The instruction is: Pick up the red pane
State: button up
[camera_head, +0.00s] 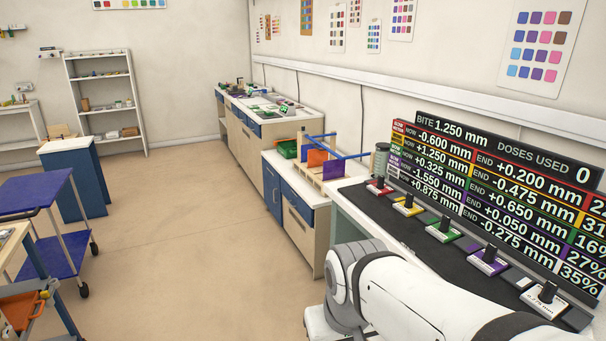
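I cannot make out a pane that is clearly red. A wooden rack (307,172) with blue bars stands on the counter in the middle distance. An orange pane (316,158) and a purple pane (333,170) stand upright in or beside it; which is too small to tell. My white arm crosses the lower right in front of the black bench. My gripper is out of view, so its hold and its distance to the panes do not show.
A black-topped bench (419,232) at right carries several coloured-base devices, including a red one (379,188), before a display board (490,185). A green bin (287,149) sits near the rack. A blue cart (50,255) stands at left. The middle floor (190,240) is clear.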

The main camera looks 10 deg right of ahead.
aim_at(380, 188)
jog(key=i, duration=2.5)
jog(key=z, duration=2.55)
